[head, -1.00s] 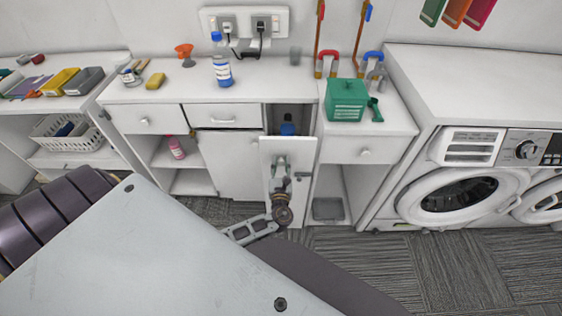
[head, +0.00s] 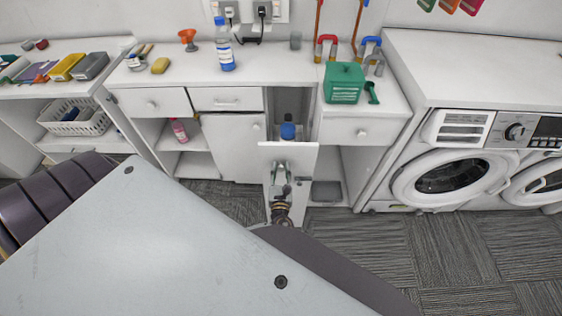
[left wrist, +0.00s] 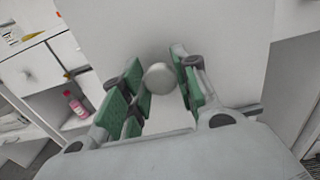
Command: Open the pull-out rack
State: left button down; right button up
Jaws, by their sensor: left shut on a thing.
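The pull-out rack (head: 302,158) is a narrow white front panel standing out from the cabinet row, with an opening behind it. A blue-capped bottle (head: 288,131) shows inside, behind the panel's top edge. My left gripper (head: 281,168) is at the panel's front, on its knob. In the left wrist view the round pale knob (left wrist: 160,77) sits between the green-padded fingers of the left gripper (left wrist: 156,88), in front of the white panel (left wrist: 165,35). The right gripper is not in view.
A washing machine (head: 460,150) stands at the right. White drawers (head: 226,99) and open shelves with a pink bottle (head: 179,130) lie to the left. A green box (head: 344,83) stands on the counter. Carpet floor (head: 350,235) in front is clear.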

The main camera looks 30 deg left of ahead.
aim_at(281, 146)
pick_arm(q)
jog(key=c, duration=1.1)
grip_release()
jog(key=shift+r, duration=5)
